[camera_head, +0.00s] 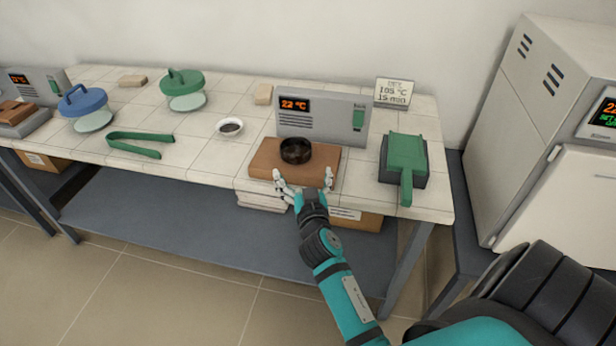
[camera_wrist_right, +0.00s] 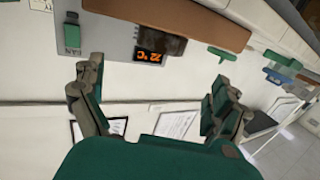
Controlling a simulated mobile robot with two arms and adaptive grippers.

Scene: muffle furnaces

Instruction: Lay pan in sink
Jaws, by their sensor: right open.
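A dark round pan-like dish (camera_head: 296,150) sits on a brown block (camera_head: 268,168) in front of a grey unit reading 22 °C (camera_head: 340,126). My right gripper (camera_head: 304,182) is open and empty at the block's front edge, just short of the dish. In the right wrist view the scene is upside down; the dish (camera_wrist_right: 167,43) and brown block (camera_wrist_right: 195,17) show beyond my open right gripper (camera_wrist_right: 158,88). I cannot make out a sink in either view. My left gripper is not in view.
A white dish with dark contents (camera_head: 230,127), green tongs (camera_head: 140,144), a blue lid-like item (camera_head: 82,100) and a green one (camera_head: 180,82) are left on the bench. A green handled item (camera_head: 406,152) lies on a dark base at right. A white cabinet (camera_head: 545,110) stands beyond.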

